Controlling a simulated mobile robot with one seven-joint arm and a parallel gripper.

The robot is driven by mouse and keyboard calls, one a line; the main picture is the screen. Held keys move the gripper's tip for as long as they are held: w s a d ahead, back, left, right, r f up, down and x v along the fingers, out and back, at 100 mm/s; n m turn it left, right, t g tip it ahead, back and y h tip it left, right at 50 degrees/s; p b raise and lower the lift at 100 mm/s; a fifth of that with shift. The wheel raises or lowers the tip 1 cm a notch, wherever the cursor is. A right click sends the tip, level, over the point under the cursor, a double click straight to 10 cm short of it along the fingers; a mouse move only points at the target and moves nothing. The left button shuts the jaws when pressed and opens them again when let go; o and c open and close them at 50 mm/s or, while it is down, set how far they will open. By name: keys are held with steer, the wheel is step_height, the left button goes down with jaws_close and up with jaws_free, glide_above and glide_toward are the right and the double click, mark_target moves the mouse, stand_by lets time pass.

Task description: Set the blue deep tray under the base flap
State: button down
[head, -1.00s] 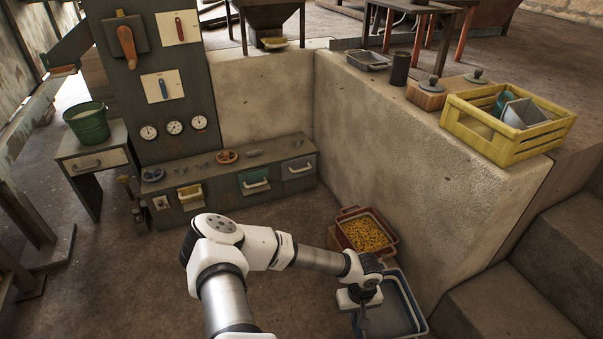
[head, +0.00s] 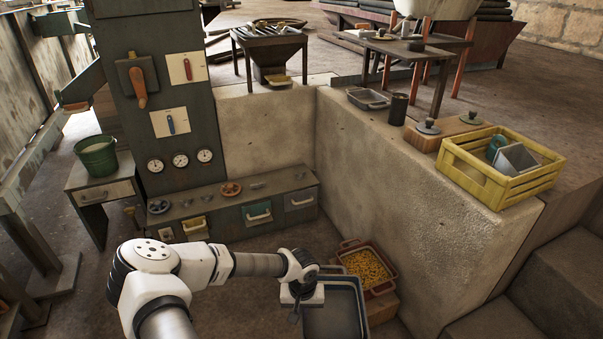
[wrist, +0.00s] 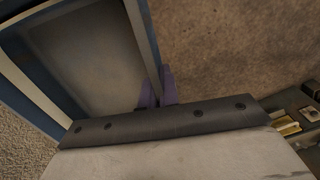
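The blue deep tray (head: 338,329) is at the lower middle of the head view, left of a red tray of yellow bits. Its blue wall also shows in the wrist view (wrist: 142,38); the visible interior looks empty. My gripper (head: 295,316) is at the tray's left side. In the wrist view the purple fingers of my gripper (wrist: 157,90) are closed on the tray's wall, one on each side. The low grey cabinet (head: 225,213) against the back wall has yellow, teal and grey fronts with handles. I cannot tell which part is the base flap.
The red tray (head: 368,266) stands on a wooden block (head: 383,308) by the concrete wall (head: 420,190). A yellow crate (head: 500,180) sits on the ledge. A green bucket (head: 97,158) stands on a side table. The floor before the cabinet looks clear.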

steer(key=r+p, duration=0.5)
steer(key=w+r+p, duration=0.1)
steer(key=r+p, duration=0.1)
steer(key=p, duration=0.1)
steer(key=shift+r, duration=0.15)
steer(key=s+f, duration=0.4)
steer(key=f, duration=0.1)
steer(key=w+r, duration=0.4)
steer(key=r, duration=0.1)
